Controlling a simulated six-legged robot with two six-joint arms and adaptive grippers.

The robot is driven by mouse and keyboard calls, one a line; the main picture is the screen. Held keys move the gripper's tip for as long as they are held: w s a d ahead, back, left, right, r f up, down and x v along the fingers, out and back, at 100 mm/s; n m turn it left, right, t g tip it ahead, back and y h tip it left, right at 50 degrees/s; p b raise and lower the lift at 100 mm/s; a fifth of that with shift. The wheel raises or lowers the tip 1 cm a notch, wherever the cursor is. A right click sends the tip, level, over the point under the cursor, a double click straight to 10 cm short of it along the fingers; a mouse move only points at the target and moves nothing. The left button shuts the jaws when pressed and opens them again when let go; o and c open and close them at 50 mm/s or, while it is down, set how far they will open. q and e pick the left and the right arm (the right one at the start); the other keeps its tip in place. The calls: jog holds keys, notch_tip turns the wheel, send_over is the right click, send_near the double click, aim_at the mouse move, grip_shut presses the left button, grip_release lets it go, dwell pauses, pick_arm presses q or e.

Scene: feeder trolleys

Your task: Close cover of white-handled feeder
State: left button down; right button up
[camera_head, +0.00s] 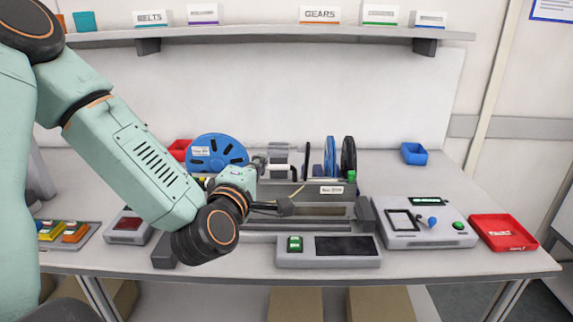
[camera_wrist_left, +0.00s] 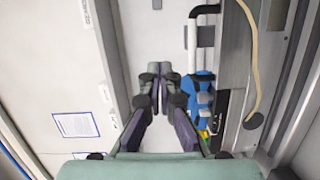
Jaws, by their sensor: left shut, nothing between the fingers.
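My left arm comes in from the left and its gripper (camera_head: 287,207) is in front of the grey bench unit (camera_head: 325,199) that carries reels. The gripper is shut and empty; its two dark fingers also meet in the left wrist view (camera_wrist_left: 158,72). A white part (camera_head: 278,168) shows on the unit just behind the gripper, beside a grey cylinder (camera_head: 279,152). I cannot tell whether it is the feeder's white handle. The cover is partly hidden behind my arm, and its position cannot be made out. My right gripper is not in view.
A large blue reel (camera_head: 217,152) stands left of the gripper, with blue (camera_head: 330,158) and black (camera_head: 349,157) reels to the right. A control box (camera_head: 420,230), a low panel (camera_head: 329,255) and a red tray (camera_head: 503,232) line the bench. A shelf (camera_head: 270,32) runs above.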

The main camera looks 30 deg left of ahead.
pick_arm(q)
jog(key=w+d+b, duration=0.1)
jog(key=w, duration=0.6)
jog(key=shift+w+d+f, duration=0.15)
jog(key=shift+w+d, duration=0.2)
jog(key=shift+d, duration=0.05)
jog(key=shift+s+d, duration=0.1)
dwell(0.4)
